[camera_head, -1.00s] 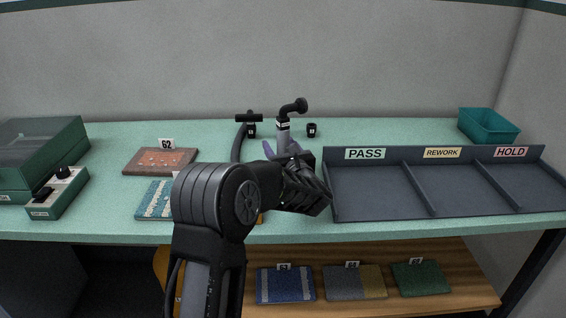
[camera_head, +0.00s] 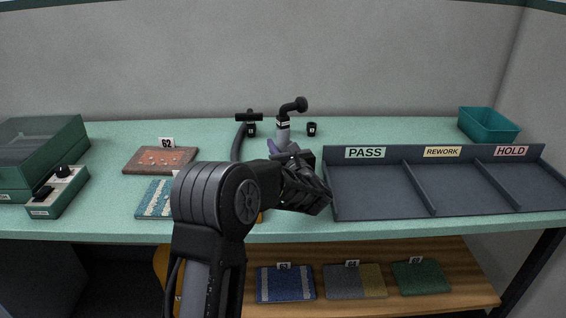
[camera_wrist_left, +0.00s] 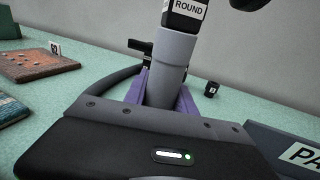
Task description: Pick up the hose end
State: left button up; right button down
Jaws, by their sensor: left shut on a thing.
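The hose end is a grey upright tube (camera_head: 283,134) with a black collar and a black elbow-shaped head on top. In the left wrist view the grey tube (camera_wrist_left: 173,68) stands in the middle, under a collar labelled ROUND. My left gripper (camera_head: 284,147) has its purple fingers closed on both sides of the tube, low down. The fingers also show in the left wrist view (camera_wrist_left: 160,97). The tube's lower end is hidden behind my gripper. A dark hose (camera_head: 239,142) curves down behind my left arm. My right gripper is not in view.
A black T-shaped head (camera_head: 249,118) stands in a small holder to the left. A small black holder (camera_head: 312,130) is to the right. The sorting tray (camera_head: 380,191) marked PASS, REWORK and HOLD lies close to my gripper's right. A teal bin (camera_head: 488,126) is at back right.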

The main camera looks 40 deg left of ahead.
pick_arm(q)
grip_shut()
jog(key=shift+r, duration=0.1)
notch_tip(320, 180, up, 10)
dwell(0.4)
dwell(0.5)
